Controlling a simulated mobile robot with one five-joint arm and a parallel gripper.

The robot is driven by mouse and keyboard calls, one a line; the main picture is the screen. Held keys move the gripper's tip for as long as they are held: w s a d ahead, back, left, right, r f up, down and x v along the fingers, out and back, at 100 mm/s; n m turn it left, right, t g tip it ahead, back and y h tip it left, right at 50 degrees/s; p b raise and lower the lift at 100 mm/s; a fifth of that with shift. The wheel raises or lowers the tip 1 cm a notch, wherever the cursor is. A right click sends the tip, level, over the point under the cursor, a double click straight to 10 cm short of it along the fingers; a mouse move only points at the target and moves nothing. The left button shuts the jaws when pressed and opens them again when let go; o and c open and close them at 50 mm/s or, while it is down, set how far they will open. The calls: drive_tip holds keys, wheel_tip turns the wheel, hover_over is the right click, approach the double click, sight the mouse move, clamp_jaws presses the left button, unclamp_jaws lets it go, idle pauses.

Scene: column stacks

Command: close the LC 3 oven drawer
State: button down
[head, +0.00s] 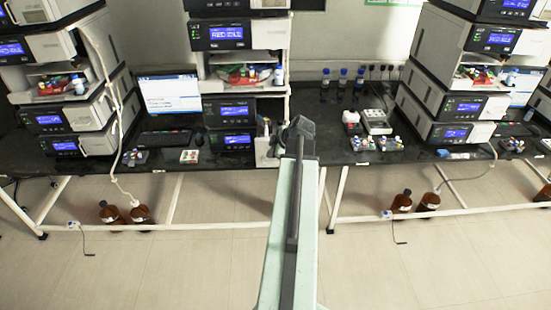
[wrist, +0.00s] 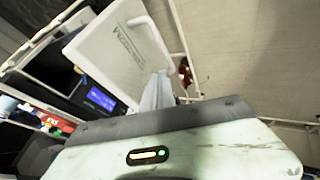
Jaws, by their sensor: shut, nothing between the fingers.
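Tall instrument stacks stand along the bench in the head view; no LC 3 label is readable. The middle stack (head: 228,33) is nearest my gripper (head: 298,128), whose dark end is in front of the bench, right of that stack. In the wrist view a white panel with printed lettering (wrist: 120,50) is close, beside a blue display (wrist: 101,98). My pale gripper fingers (wrist: 156,93) are at the panel's lower edge, shut and empty; I cannot tell whether they touch it. I cannot tell which part is the oven drawer or how far out it is.
The left stack (head: 50,121) and right stack (head: 455,106) flank a black bench top (head: 350,150). A monitor (head: 170,94), a keyboard (head: 165,137) and small vial racks stand on it. Brown bottles (head: 140,214) stand on the floor below.

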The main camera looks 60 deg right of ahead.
drive_tip(key=b+x, duration=0.1)
drive_tip(key=x, duration=0.2)
drive_tip(key=shift+f, duration=0.1)
